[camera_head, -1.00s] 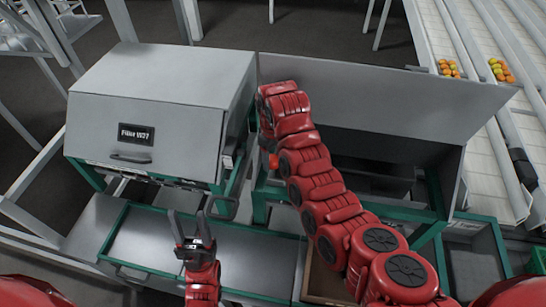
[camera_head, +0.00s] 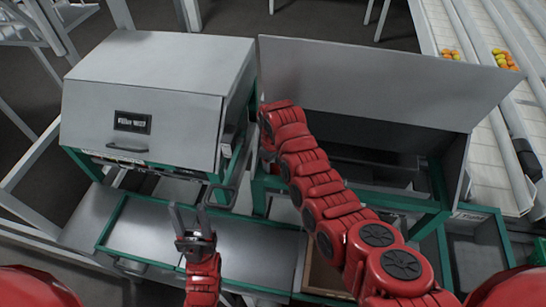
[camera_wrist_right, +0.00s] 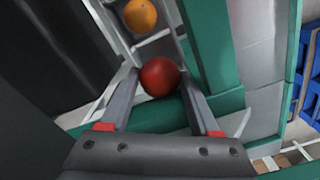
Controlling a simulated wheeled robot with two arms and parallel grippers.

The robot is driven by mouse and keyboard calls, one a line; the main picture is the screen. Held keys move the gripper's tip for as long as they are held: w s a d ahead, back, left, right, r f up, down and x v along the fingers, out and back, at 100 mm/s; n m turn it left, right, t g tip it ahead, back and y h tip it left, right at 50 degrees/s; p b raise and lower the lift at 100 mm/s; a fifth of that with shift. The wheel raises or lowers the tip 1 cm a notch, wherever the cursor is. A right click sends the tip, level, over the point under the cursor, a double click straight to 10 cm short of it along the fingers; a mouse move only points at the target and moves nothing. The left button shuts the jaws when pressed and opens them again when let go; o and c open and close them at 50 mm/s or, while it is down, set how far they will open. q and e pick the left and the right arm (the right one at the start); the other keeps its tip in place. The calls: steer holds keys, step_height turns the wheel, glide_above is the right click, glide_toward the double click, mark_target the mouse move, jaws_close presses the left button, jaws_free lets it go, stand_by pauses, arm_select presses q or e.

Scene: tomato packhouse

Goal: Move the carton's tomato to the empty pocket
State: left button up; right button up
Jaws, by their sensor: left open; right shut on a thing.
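A red tomato (camera_wrist_right: 160,77) sits between the fingertips of my right gripper (camera_wrist_right: 158,85) in the right wrist view, and the gripper is shut on it. An orange tomato (camera_wrist_right: 140,15) lies just beyond it in a grey channel with a cross divider. I cannot tell whether the red tomato touches the channel. In the head view my right arm reaches to the open machine and hides its gripper and the tomato. My left gripper (camera_head: 189,218) is open and empty above the grey tray (camera_head: 250,250). A brown box (camera_head: 316,280), perhaps the carton, is partly behind my right arm.
The closed grey filler housing (camera_head: 150,100) stands at left. The raised grey lid (camera_head: 380,85) stands behind my right arm. A green frame edge (camera_wrist_right: 205,45) runs close beside my right gripper. Conveyor lanes (camera_head: 475,110) with several tomatoes (camera_head: 505,60) are at right.

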mark_target(273, 172)
steer(key=shift+w+f+b, duration=0.1)
steer(key=shift+f+b, duration=0.2)
steer(key=shift+f, duration=1.25)
steer(key=f+b, duration=0.3)
steer(key=f, duration=0.1)
steer(key=shift+s+f, duration=0.1)
steer(key=shift+s, duration=0.2)
steer(key=shift+r+p, duration=0.75)
steer(key=shift+r, duration=0.1)
steer(key=shift+w+r, duration=0.1)
steer(key=shift+w, duration=0.25)
steer(key=shift+s+r, duration=0.2)
steer(key=shift+r, duration=0.05)
steer(key=shift+w, duration=0.1)
